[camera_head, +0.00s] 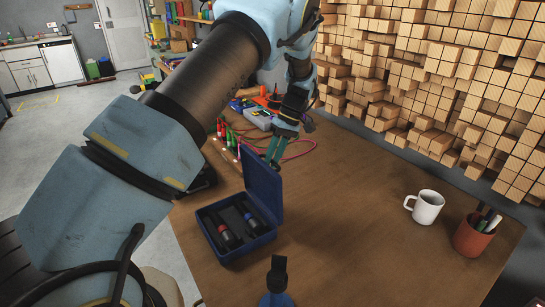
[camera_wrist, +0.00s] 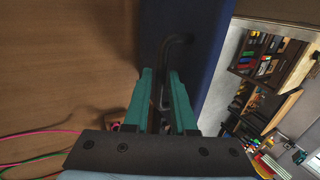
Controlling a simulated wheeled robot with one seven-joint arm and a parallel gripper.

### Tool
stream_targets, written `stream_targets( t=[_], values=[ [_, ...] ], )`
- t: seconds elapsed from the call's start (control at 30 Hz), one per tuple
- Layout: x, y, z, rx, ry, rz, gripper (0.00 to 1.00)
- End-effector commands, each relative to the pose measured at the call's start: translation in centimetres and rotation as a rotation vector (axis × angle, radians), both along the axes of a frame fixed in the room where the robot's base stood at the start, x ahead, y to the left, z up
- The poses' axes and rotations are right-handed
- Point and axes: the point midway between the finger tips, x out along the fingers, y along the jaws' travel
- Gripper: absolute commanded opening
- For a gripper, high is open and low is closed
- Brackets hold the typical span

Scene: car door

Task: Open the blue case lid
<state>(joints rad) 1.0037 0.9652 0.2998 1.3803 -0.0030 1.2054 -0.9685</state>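The blue case (camera_head: 232,248) sits on the brown table, and its lid (camera_head: 263,190) stands raised at the back right side. Inside the case are dark tools, one with a red band and one with a blue band. My gripper (camera_head: 275,152) is just above and behind the lid's top edge. In the wrist view, the blue lid (camera_wrist: 208,45) fills the upper middle. The teal fingers (camera_wrist: 161,82) are apart with a gap between them. A thin dark curved bar, perhaps a handle, shows at the lid and between the fingers; I cannot tell whether they touch it.
A white mug (camera_head: 427,207) and a reddish pen cup (camera_head: 473,238) stand at the table's right. A dark blue bottle (camera_head: 277,285) stands at the near edge. Screwdrivers, pink and green cables and a grey-blue box (camera_head: 262,118) lie behind. The table's middle right is clear.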

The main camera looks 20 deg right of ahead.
Motion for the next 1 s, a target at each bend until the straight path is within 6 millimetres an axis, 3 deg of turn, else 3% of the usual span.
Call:
stream_targets(
  t=[0.17,0.53,1.0],
  values=[
    [0.2,-0.1,0.3,-0.003,-0.005,-0.001,0.45],
    [0.4,-0.6,1.1,-0.007,-0.01,-0.002,0.45],
    [1.1,-4.1,8.5,-0.006,-0.009,-0.002,0.45]
  ],
)
